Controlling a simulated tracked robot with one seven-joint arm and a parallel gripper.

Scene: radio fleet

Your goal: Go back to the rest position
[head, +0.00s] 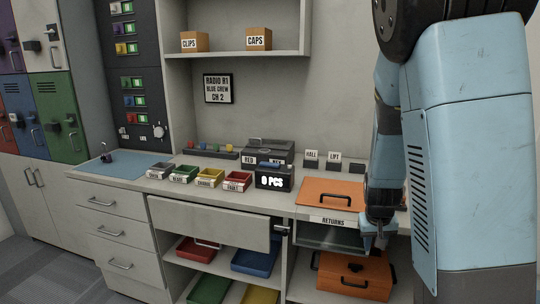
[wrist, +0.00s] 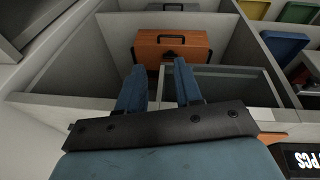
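My gripper (head: 376,240) hangs at the right in the head view, in front of the counter beside the tray labelled RETURNS. In the wrist view my gripper (wrist: 160,78) shows two blue fingers standing apart with nothing between them. Beyond the fingertips an orange case (wrist: 172,48) with a dark handle sits in a lower compartment. The same orange case (head: 352,277) stands below the counter in the head view. My blue arm covers the right side of the head view.
The counter holds an orange panel with a handle (head: 333,193), a 0 PCS display (head: 273,181), small labelled bins (head: 237,179) and a blue mat (head: 119,166). A grey drawer front (head: 208,222) stands out below the counter. Coloured bins (head: 255,262) sit lower down.

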